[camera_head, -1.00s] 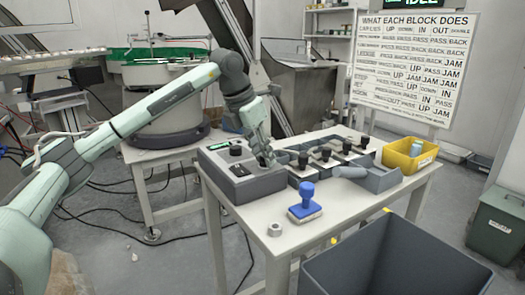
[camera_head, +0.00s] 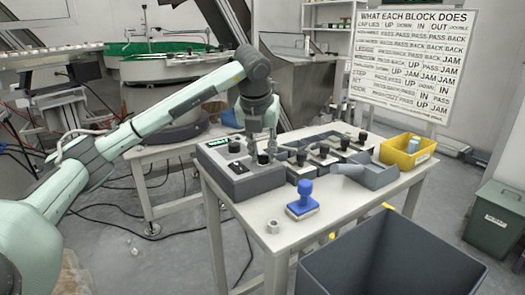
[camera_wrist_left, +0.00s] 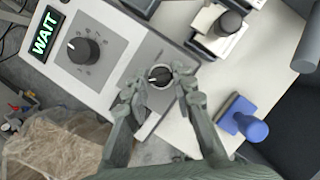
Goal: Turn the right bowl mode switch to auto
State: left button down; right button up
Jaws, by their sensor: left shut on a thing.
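A grey control box (camera_head: 243,182) sits at the left end of the white table. In the left wrist view it carries a lit green "WAIT" display (camera_wrist_left: 46,34), a large black dial (camera_wrist_left: 83,50) and a smaller dark selector knob in a silver ring (camera_wrist_left: 160,74). My left gripper (camera_head: 264,149) points down over the box's right part. In the left wrist view its fingers (camera_wrist_left: 163,80) are shut on the selector knob, one on each side. A dark panel part beside the knob is partly hidden by a finger. Position labels are too small to read. My right gripper is out of view.
A blue-handled stamp (camera_head: 304,200) and a metal nut (camera_head: 272,227) lie in front of the box. A row of black-knobbed stations (camera_head: 320,150) and a yellow bin (camera_head: 405,155) stand to the right. A large dark bin (camera_head: 390,255) is in front of the table.

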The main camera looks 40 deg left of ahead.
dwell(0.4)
pick_arm(q)
jog(key=c, duration=1.3)
grip_release()
jog(key=shift+o, duration=0.2)
jog(key=v, duration=1.2)
